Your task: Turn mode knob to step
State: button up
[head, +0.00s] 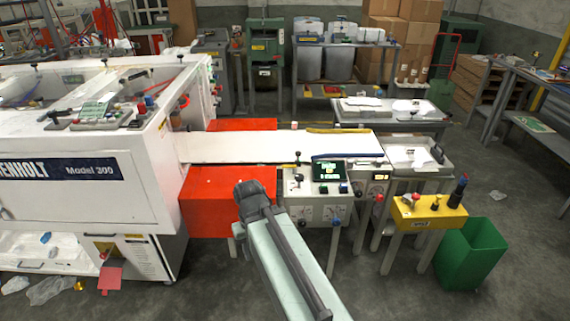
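A grey control panel (316,209) stands at the front of the white conveyor, with a small dark screen (328,171) on its top. A black knob or lever (298,176) stands on its top left, and small knobs and buttons sit on its front face. The labels are too small to read, so I cannot tell which one is the mode knob or its setting. My pale green arm reaches up from the bottom, and its dark end (252,197) is left of the panel, in front of the red guard. No gripper fingers can be made out.
A white machine (75,170) fills the left, with a red guard (215,192) beside the panel. A yellow box (428,211) on legs and a green bin (470,252) stand to the right. Open floor lies at the front right.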

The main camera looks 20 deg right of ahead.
aim_at(299, 177)
jog(key=z, duration=0.15)
jog(key=i, duration=0.9)
jog(key=z, duration=0.45)
jog(key=k, duration=0.8)
jog(key=z, duration=0.25)
jog(key=i, duration=0.8)
jog(key=u, duration=0.1)
